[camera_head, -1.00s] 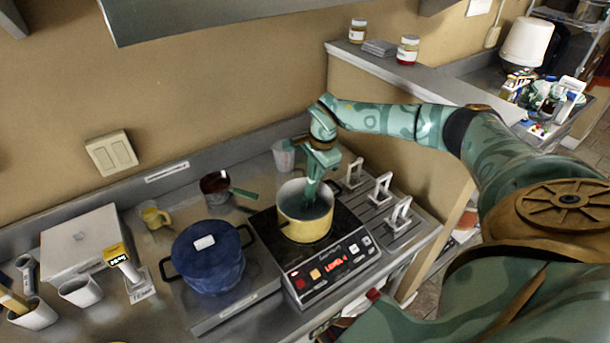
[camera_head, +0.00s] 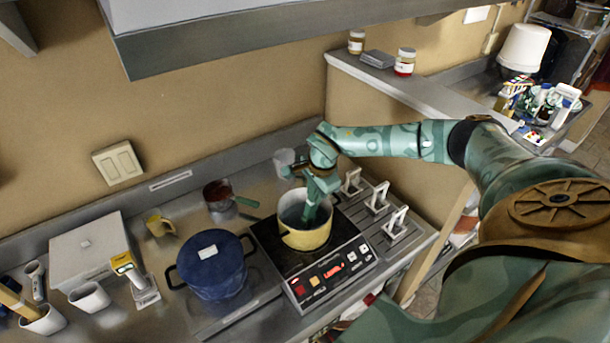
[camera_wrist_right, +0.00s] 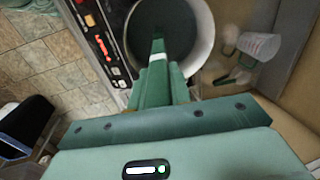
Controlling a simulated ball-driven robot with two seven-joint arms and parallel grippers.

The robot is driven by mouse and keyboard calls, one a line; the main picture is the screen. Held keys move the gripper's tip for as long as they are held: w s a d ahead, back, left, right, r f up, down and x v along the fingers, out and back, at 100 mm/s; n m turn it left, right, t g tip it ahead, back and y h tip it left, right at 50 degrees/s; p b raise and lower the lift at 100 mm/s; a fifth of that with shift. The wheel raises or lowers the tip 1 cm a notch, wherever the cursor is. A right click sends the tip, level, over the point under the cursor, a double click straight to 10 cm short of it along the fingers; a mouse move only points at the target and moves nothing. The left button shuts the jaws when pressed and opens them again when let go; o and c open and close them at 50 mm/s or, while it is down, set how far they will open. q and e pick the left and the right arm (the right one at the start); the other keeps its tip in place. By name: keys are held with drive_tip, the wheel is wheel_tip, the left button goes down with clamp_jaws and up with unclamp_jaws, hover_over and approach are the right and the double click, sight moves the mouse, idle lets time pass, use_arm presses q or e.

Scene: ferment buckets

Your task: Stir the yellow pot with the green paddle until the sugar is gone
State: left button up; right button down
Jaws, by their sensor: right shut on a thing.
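The yellow pot (camera_head: 306,237) stands on the black cooktop with dark liquid inside; it also shows from above in the right wrist view (camera_wrist_right: 207,55). My right gripper (camera_head: 317,190) is over the pot's mouth, pointing down. It is shut on the green paddle (camera_wrist_right: 157,46), whose lower end reaches into the pot. I cannot make out any sugar in the dark liquid. My left gripper is in neither view.
A blue lidded pot (camera_head: 213,268) stands left of the cooktop (camera_head: 341,268). A small dark red saucepan (camera_head: 217,190) with a green handle lies behind it. A clear measuring cup (camera_head: 284,160) stands behind the yellow pot. White racks (camera_head: 395,222) stand to the right.

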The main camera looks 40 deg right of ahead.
drive_tip(key=shift+w, duration=0.8)
drive_tip(key=shift+s, duration=0.1)
drive_tip(key=shift+r, duration=0.1)
drive_tip(key=r+p, duration=0.3)
drive_tip(key=s+r+p, duration=0.1)
drive_tip(key=r+p, duration=0.2)
drive_tip(key=shift+s+r, duration=0.1)
drive_tip(key=shift+s+r+p, duration=0.2)
drive_tip(key=shift+r+p, duration=0.2)
drive_tip(key=shift+r, duration=0.8)
drive_tip(key=shift+s+a+r, duration=0.1)
drive_tip(key=shift+s+r, duration=0.05)
drive_tip(key=shift+r, duration=0.5)
drive_tip(key=shift+s+r, duration=0.15)
drive_tip(key=shift+r, duration=0.5)
